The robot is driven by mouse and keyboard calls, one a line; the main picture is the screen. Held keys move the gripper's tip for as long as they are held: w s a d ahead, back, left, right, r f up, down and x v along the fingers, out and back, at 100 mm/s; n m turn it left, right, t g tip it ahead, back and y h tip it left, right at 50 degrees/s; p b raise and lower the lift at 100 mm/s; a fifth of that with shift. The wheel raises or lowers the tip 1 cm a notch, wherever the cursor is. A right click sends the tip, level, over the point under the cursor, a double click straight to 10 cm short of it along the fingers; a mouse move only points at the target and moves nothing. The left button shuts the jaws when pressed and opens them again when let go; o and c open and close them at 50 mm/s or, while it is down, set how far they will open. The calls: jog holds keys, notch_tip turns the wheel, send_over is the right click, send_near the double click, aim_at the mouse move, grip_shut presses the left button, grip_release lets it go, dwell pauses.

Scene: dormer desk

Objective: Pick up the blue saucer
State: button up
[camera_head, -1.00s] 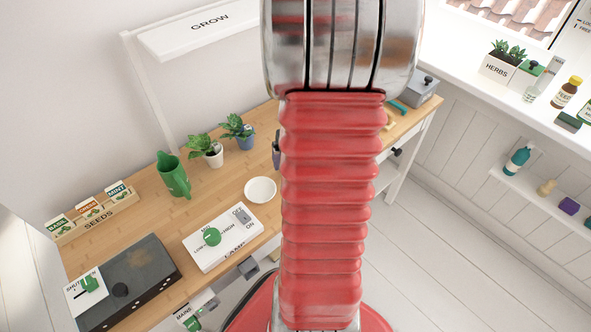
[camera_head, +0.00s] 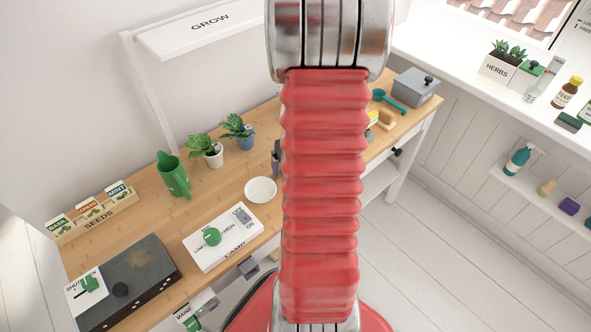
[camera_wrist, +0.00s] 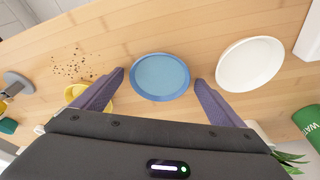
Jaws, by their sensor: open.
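The blue saucer (camera_wrist: 160,77) lies flat on the wooden desk in the wrist view, round and shallow with a raised rim. My gripper (camera_wrist: 159,80) is open and empty. Its two dark fingers point toward the saucer, one on either side of its near part in the picture; I cannot tell how high above the desk they are. In the head view my own red arm hides the saucer and the gripper.
A white saucer (camera_wrist: 250,64) lies right of the blue one; it also shows in the head view (camera_head: 261,190). A yellow dish (camera_wrist: 76,94) and dark scattered bits (camera_wrist: 80,66) are at left. A lamp control panel (camera_head: 222,238), green watering can (camera_head: 172,176) and potted plants (camera_head: 206,151) stand along the desk.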

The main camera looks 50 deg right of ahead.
jog(key=shift+c, duration=0.4)
jog(key=c, duration=1)
jog(key=shift+r, duration=0.15)
notch_tip(320, 180, up, 10)
jog(key=shift+f, duration=0.15)
dwell(0.5)
